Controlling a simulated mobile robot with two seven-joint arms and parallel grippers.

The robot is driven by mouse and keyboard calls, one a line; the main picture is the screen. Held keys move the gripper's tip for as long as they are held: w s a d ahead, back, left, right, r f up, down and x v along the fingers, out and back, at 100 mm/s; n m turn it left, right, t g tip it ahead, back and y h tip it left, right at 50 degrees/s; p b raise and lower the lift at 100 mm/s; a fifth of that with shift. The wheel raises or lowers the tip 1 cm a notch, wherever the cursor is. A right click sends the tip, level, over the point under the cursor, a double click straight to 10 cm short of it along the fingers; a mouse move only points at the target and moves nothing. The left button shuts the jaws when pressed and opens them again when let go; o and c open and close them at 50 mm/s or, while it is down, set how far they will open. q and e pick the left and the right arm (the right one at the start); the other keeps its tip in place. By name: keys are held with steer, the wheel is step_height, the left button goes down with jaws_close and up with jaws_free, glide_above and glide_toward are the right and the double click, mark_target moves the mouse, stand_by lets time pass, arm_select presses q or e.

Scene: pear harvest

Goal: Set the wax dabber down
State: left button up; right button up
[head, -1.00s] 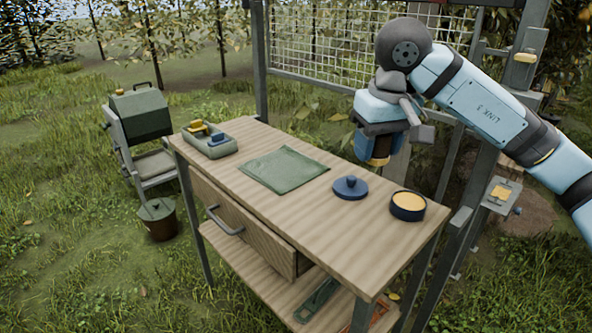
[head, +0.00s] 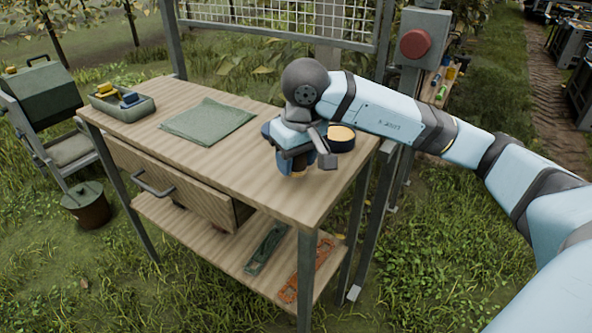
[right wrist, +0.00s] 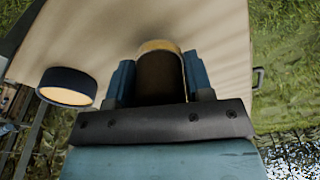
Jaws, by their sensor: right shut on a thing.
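My right gripper (head: 297,165) is over the right part of the wooden table, in front of the wax tin. It is shut on the wax dabber. In the right wrist view the dabber (right wrist: 160,76) is a dark, stubby cylinder with a tan rim, between the two blue fingers. In the head view it is mostly hidden by the gripper; I cannot tell whether it touches the tabletop (head: 245,170). The round dark tin (head: 341,146) with yellow wax stands just behind; it also shows in the right wrist view (right wrist: 66,87). My left gripper is not in view.
A green cloth (head: 208,121) lies mid-table. A grey-green tray (head: 124,107) with yellow and blue pieces is at the far left end. A blue edge (head: 266,129) shows behind my gripper. The front right tabletop is clear. A red button box (head: 415,43) stands beyond.

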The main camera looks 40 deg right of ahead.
steer(key=shift+f, duration=1.2)
steer(key=shift+f+b, duration=0.1)
steer(key=shift+b, duration=0.2)
steer(key=o, duration=0.5)
steer(key=shift+c, duration=0.2)
steer(key=o, duration=0.4)
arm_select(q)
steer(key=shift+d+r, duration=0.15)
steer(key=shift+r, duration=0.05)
arm_select(e)
steer(key=shift+o, duration=0.2)
